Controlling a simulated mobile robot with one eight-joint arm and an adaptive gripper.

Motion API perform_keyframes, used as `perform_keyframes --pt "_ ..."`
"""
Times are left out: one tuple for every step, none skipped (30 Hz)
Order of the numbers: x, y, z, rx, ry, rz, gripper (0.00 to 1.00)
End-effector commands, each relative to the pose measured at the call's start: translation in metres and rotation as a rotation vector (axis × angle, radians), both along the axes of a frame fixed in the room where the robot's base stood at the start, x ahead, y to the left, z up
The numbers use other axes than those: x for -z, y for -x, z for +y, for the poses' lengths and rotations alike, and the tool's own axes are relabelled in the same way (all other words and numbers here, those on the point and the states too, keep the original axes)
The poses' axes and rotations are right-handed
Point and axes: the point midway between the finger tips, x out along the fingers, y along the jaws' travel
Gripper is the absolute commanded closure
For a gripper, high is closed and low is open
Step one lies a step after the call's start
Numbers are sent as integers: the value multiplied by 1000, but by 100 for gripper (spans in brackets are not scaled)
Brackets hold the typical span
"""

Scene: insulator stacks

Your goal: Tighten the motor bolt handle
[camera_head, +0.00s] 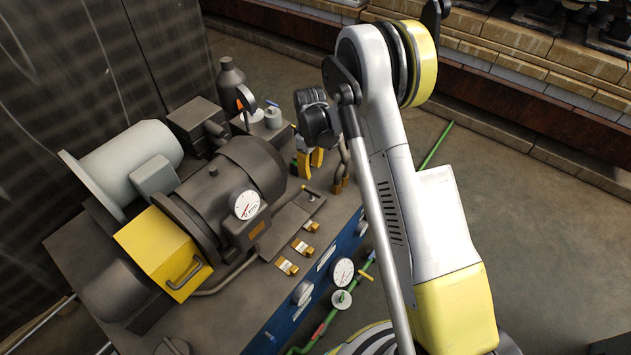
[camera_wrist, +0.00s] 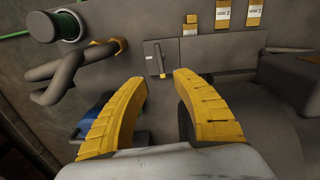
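My gripper (camera_head: 310,161) is in the air over the right rear part of the machine bench. In the wrist view its two yellow fingers (camera_wrist: 161,84) stand apart with nothing between them, so it is open. A small dark lever with a yellow tip (camera_wrist: 161,68), which looks like the bolt handle, lies on a grey plate just beyond the fingertips, roughly in line with the gap. It seems to be the small handle (camera_head: 309,194) in the head view, below the gripper. No contact shows. The dark motor (camera_head: 225,185) with a gauge stands left of it.
Several yellow-tagged switches (camera_head: 287,266) line the bench edge. A yellow box (camera_head: 163,252) and a grey cylinder (camera_head: 130,165) stand left. Dark bent pipes (camera_wrist: 60,78) and a round knob (camera_wrist: 68,26) are at the wrist view's upper left. A blue panel (camera_head: 320,275) faces the open floor.

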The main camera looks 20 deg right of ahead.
Motion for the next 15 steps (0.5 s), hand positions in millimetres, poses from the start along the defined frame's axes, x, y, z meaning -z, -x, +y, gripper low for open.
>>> perform_keyframes --pt "6 0 0 -4 0 4 68" --pt "9 0 0 -6 0 6 68" --pt "13 0 0 -7 -1 7 68" --pt "16 0 0 -8 0 8 68" --pt "20 0 0 -7 0 8 68" --pt "27 0 0 -7 -1 7 68" --pt "32 0 0 -7 -1 7 68" --pt "38 0 0 -7 -1 7 68" --pt "47 0 0 -7 0 6 68" --pt "54 0 0 -7 0 6 68" --pt "60 0 0 -7 0 6 68" --pt "68 0 0 -6 0 6 68" --pt "74 0 0 -6 0 6 68" --pt "80 -1 0 -6 0 6 68" --pt "87 0 0 -6 0 6 68"
